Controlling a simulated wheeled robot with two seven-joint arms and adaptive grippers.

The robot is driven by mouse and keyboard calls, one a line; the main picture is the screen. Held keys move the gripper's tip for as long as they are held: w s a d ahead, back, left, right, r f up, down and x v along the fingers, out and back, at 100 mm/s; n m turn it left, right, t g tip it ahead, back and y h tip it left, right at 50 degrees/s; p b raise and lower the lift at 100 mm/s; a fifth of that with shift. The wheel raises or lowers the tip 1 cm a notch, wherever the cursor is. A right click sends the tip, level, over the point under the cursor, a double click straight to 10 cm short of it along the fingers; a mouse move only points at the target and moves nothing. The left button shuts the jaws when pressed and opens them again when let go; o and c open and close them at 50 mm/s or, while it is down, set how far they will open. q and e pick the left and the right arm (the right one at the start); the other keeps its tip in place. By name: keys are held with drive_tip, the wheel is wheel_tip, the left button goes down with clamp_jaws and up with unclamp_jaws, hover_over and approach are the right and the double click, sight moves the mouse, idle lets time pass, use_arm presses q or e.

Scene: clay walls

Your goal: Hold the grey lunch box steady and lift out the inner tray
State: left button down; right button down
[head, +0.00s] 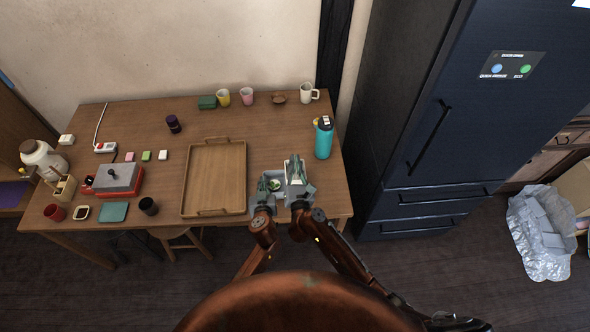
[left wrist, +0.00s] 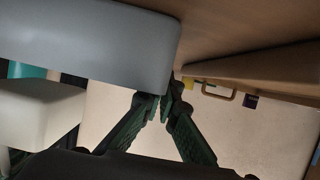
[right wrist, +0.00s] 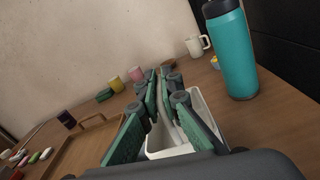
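The grey lunch box (head: 271,175) stands at the table's front right, with something green inside. Its side fills the upper left of the left wrist view (left wrist: 90,40). My left gripper (head: 263,185) is at its left side; its fingertips close together at the box's rim corner, the contact partly hidden. The white inner tray (right wrist: 205,105) is held by my right gripper (right wrist: 166,85), whose fingers are closed around a light strip of it. In the left wrist view the tray (left wrist: 40,115) is clear of the box's rim, with a gap between them.
A teal bottle (head: 324,139) stands close to the right of the box. A wooden tray (head: 215,178) lies to the left. Mugs (head: 247,97) and a small bowl (head: 279,98) stand along the back. The dark fridge (head: 440,130) is beyond the table's right edge.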

drive_tip(key=shift+r, duration=0.95)
use_arm(q)
drive_tip(key=c, duration=2.1)
unclamp_jaws()
drive_tip(key=shift+s, duration=0.1)
drive_tip(key=v, duration=1.1)
drive_tip(key=shift+s+r, duration=0.25)
drive_tip(key=shift+s, duration=0.1)
